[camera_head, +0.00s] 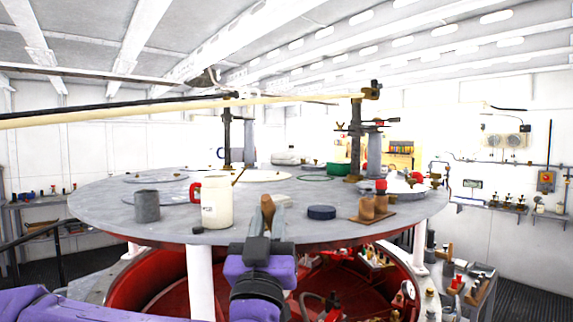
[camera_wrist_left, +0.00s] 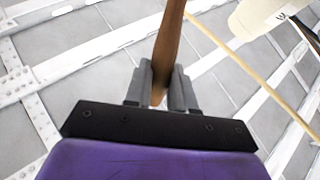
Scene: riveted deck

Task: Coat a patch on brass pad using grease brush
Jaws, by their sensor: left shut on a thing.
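My left gripper (camera_head: 271,213) is in front of the near edge of the round grey table. It is shut on a brown wooden handle (camera_head: 267,204), which I take to be the grease brush. In the left wrist view the grey fingers (camera_wrist_left: 161,88) clamp this handle (camera_wrist_left: 170,38), which runs up out of the picture. The bristles do not show clearly. I cannot pick out the brass pad for certain. A flat brown board (camera_head: 372,218) with brown upright pieces lies at the right of the table's near side. My right gripper is not in view.
The round grey table (camera_head: 110,203) holds a cream jug (camera_head: 216,203) with a red handle, a grey cup (camera_head: 147,206), a dark blue disc (camera_head: 321,212) and a green bowl (camera_head: 340,168). Posts and long rods stand above it. A red round well (camera_head: 160,285) lies below.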

